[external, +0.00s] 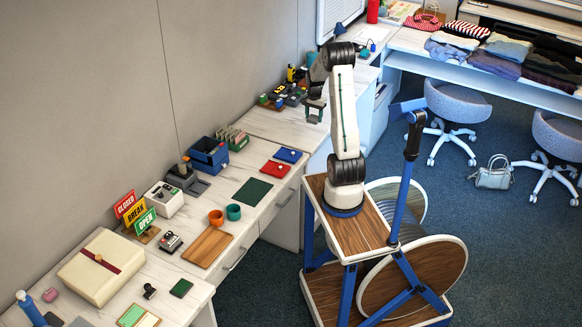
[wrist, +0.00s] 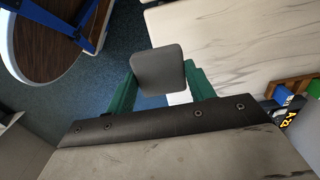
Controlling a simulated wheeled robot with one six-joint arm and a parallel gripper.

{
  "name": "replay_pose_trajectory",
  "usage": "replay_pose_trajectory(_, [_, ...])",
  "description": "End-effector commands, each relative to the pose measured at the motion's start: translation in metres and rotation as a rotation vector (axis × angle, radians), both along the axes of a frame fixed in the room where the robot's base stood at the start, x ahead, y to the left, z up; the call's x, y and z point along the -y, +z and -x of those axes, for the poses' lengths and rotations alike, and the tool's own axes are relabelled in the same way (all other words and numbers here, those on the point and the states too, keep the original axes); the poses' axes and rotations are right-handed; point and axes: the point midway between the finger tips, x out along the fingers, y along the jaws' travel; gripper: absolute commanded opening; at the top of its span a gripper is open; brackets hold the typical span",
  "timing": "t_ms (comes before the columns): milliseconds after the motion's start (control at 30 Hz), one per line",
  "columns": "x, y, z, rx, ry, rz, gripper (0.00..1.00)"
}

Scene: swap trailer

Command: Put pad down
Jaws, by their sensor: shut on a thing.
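My gripper (external: 315,115) hangs in the air by the right edge of the white marbled desk, pointing down. In the wrist view, my gripper's green fingers (wrist: 160,88) are shut on a grey pad (wrist: 158,70) with rounded corners. The pad sits between the fingertips, with blue carpet and pale desktop behind it. In the external view the pad is too small to make out clearly. A red flat piece (external: 275,169) and a blue flat piece (external: 288,156) lie on the desk below, to the left of the gripper.
A dark green mat (external: 252,191), orange cup (external: 216,217), teal cup (external: 233,212) and wooden board (external: 207,247) lie along the desk. A blue bin (external: 208,155) stands near the wall. Small clutter (external: 285,95) is left of the gripper. Some desktop (external: 290,125) is bare.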

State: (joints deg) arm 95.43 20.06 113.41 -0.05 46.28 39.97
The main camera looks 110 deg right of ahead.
Motion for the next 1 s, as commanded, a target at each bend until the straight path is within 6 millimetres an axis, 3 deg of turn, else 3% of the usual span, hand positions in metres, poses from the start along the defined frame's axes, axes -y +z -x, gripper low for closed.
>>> replay_pose_trajectory(33, [-0.001,-0.014,-0.002,0.001,0.004,-0.009,0.32])
replay_pose_trajectory(300, [-0.001,-0.067,-0.003,0.001,0.006,-0.008,0.32])
replay_pose_trajectory(533, [0.009,-0.091,-0.007,0.001,0.008,-0.005,0.32])
replay_pose_trajectory(1000, [0.121,-0.103,-0.044,0.001,0.008,-0.004,0.32])
